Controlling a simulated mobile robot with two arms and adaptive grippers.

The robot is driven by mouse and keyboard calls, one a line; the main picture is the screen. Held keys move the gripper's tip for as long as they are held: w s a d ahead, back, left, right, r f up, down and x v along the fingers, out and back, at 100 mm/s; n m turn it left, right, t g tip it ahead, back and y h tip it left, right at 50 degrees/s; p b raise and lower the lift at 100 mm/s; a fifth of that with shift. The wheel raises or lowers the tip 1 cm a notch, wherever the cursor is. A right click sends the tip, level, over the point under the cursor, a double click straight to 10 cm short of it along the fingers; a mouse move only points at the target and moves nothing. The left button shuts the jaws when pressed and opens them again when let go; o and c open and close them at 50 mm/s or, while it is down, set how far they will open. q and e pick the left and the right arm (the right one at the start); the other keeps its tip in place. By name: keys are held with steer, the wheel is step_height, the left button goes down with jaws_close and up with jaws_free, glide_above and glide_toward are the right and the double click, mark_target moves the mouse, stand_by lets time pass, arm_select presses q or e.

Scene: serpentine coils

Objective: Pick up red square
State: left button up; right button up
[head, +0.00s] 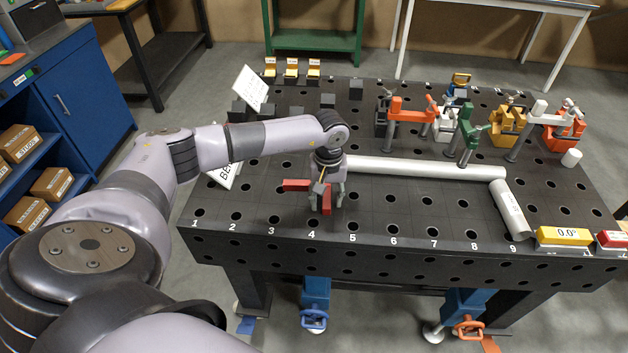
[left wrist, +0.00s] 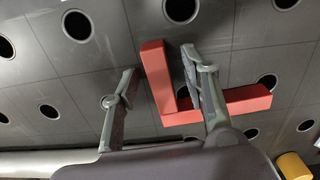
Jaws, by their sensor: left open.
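The red square (head: 296,185) is an L-shaped red piece low at the table top, near hole column 4 in the head view. My left gripper (head: 327,206) is over it, pointing down, with its fingers apart. In the left wrist view, one leg of the red square (left wrist: 157,72) lies between the two fingers of the left gripper (left wrist: 159,62). The other leg runs right, passing behind the right finger. I see a gap between the left finger and the leg; whether the right finger touches is unclear. My right gripper is not in view.
The black perforated table (head: 375,215) has a long white pipe (head: 425,167) behind the gripper and a short pipe (head: 510,208) at right. Several clamps stand at the back right. A yellow angle gauge (head: 564,236) sits at the front right. The front middle is clear.

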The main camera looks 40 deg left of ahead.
arm_select(q)
steer(key=shift+f, duration=0.1)
steer(key=shift+c, duration=0.2)
jaws_close()
steer(key=shift+w, duration=0.1)
stand_by(0.6)
